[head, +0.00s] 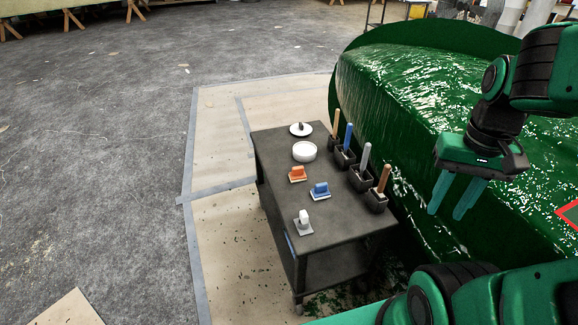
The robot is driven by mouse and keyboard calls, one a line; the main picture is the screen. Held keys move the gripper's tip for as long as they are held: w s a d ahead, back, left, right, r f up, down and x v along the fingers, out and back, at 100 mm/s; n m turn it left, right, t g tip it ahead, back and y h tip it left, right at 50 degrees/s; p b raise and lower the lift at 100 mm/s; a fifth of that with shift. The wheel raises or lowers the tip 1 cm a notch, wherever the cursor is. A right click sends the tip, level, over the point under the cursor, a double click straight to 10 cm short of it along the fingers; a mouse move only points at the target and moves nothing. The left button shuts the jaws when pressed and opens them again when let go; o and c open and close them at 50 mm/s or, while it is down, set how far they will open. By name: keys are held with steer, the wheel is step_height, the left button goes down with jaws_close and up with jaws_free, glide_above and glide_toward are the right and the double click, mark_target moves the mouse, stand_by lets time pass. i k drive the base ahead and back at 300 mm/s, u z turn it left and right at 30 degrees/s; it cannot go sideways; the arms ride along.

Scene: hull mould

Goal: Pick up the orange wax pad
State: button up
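The orange wax pad (297,174) lies on top of the dark cart (335,222), left of a blue pad (320,190) and just below a white round tub. It has a raised orange handle on a pale base. My gripper (453,212) hangs in the air to the right of the cart, in front of the green hull mould (400,90). Its two teal fingers point down, with a gap between them and nothing visible in it. It is well apart from the orange pad.
A white-grey pad (303,223), a white tub (304,151) and a white dish (301,129) also stand on the cart. Several dark holders with upright handles (365,156) line its right edge. The hull mould rises close behind them. Floor left of the cart is open.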

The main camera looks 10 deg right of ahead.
mark_target(297, 175)
steer(key=i, duration=0.55)
steer(key=u, duration=0.45)
steer(key=k, duration=1.4)
steer(key=z, duration=0.35)
steer(key=i, duration=1.7)
steer(key=u, duration=0.05)
